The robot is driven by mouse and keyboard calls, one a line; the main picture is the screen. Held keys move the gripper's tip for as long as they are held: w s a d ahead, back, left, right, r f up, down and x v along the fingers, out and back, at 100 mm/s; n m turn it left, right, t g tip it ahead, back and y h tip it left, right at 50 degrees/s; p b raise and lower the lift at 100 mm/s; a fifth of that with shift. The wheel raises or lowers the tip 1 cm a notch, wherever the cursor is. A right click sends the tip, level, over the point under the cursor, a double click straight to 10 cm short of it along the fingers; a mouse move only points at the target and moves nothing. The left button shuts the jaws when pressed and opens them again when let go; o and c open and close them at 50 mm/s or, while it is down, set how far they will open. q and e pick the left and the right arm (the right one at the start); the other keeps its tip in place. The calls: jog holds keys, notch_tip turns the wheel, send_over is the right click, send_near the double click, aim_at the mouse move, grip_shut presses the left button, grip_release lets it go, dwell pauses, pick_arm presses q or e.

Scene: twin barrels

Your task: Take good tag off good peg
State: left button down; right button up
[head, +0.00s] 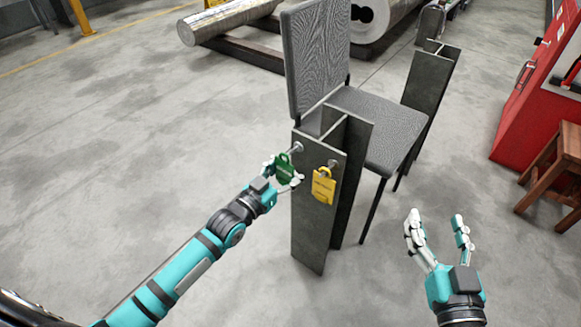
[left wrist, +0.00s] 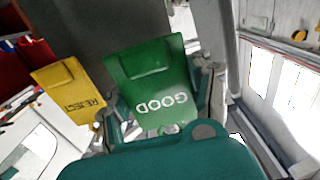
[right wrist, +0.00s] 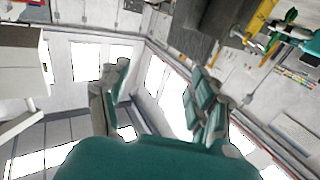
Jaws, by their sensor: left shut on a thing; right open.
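The green good tag (head: 285,167) is at the upper left of a steel beam post, by the good peg (head: 296,147). In the left wrist view the tag (left wrist: 158,82) shows the word GOOD upside down between my fingers. My left gripper (head: 284,178) is shut on the good tag. I cannot tell whether the tag's loop is still around the peg. The yellow reject tag (head: 324,187) hangs on the reject peg (head: 333,163) to the right; it also shows in the left wrist view (left wrist: 72,90). My right gripper (head: 437,232) is open and empty, right of the post.
The beam post (head: 312,232) stands upright in front of a grey chair (head: 386,128). Another beam (head: 432,78) stands behind the chair. A red cabinet (head: 530,95) and a wooden stool (head: 555,170) are at the right. Floor at the left is clear.

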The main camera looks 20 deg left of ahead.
aim_at(283, 171)
pick_arm(q)
jog(key=shift+s+a+r+p, duration=0.15)
jog(key=shift+s+p, duration=0.25)
jog(key=shift+s, duration=0.05)
jog(key=shift+s+a+r, duration=0.1)
jog(key=shift+s, duration=0.2)
jog(key=shift+s+a+p, duration=0.15)
jog(key=shift+s+p, duration=0.15)
jog(key=shift+p, duration=0.25)
jog(key=shift+s+a+r+p, duration=0.15)
jog(key=shift+s+p, duration=0.2)
jog(key=shift+s, duration=0.05)
pick_arm(e)
jog(key=s+d+f+g+h, duration=0.1)
jog(key=s+f+g, duration=0.1)
jog(key=f, duration=0.3)
jog(key=s+d+f+g+h, duration=0.1)
jog(key=s+f+g, duration=0.1)
jog(key=f+g, duration=0.2)
jog(key=shift+s+d+f+g, duration=0.3)
jog(key=shift+d+f+g, duration=0.1)
jog(key=shift+f, duration=0.2)
